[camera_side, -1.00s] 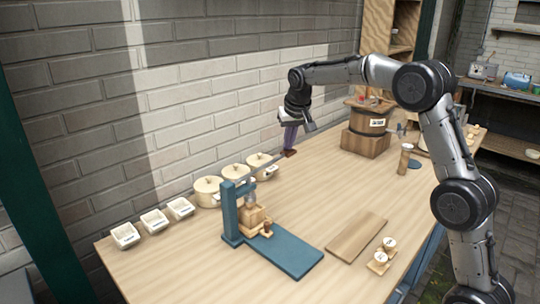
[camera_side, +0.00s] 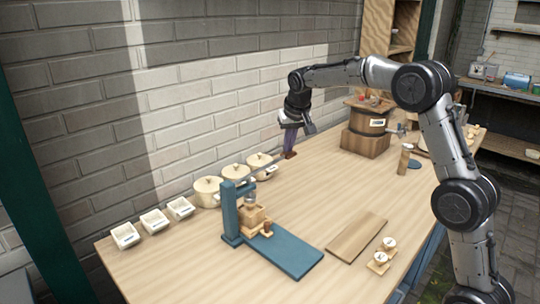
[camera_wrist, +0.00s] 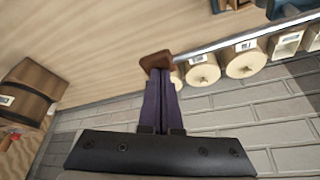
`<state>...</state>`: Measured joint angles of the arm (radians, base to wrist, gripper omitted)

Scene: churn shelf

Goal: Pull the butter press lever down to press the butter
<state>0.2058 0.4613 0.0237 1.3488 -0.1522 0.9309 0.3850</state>
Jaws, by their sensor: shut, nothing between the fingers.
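The butter press (camera_side: 231,213) is a blue frame with a blue base board, standing on the table. A wooden mold block (camera_side: 253,217) sits in it under the plunger. Its metal lever (camera_side: 262,168) slants up to the right and ends in a brown wooden handle (camera_side: 290,155). In the wrist view, the handle (camera_wrist: 154,60) and lever rod (camera_wrist: 235,41) lie just past the fingertips. My gripper (camera_side: 290,149) has its dark purple fingers shut with nothing between them. The fingertips (camera_wrist: 158,70) are right at the handle, seemingly touching its top; exact contact is hard to tell.
Several lidded cream pots (camera_side: 208,192) stand behind the press by the brick wall, and small labelled dishes (camera_side: 154,222) are at left. A wooden churn (camera_side: 366,128) stands at the back right. A cutting board (camera_side: 356,237) and small stamps (camera_side: 380,259) lie right of the press.

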